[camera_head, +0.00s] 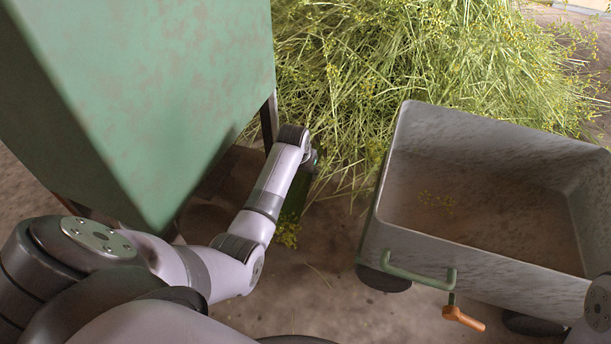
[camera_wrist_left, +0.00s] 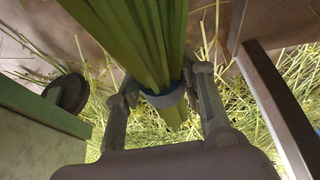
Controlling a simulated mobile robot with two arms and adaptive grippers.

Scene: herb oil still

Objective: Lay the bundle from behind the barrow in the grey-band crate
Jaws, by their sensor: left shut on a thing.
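My left gripper (camera_wrist_left: 166,84) is shut on a bundle (camera_wrist_left: 138,38) of long green stalks, just beside the blue-grey band (camera_wrist_left: 166,97) tied around it. In the head view my left forearm hides the gripper and most of the bundle; only some green stalks (camera_head: 294,203) and small yellow flowers (camera_head: 287,234) show beside the arm. The grey barrow (camera_head: 480,262) stands at the right, with a green handle and a few herb scraps inside. No grey-band crate is in view. My right gripper is out of the picture; only a bit of that arm shows at the lower right.
A big green hopper-like body (camera_head: 160,95) on dark legs fills the upper left, close to my left arm. A large heap of loose herbs (camera_head: 430,60) lies behind. An orange grip (camera_head: 463,318) hangs below the barrow's handle. Bare floor (camera_head: 320,280) lies between arm and barrow.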

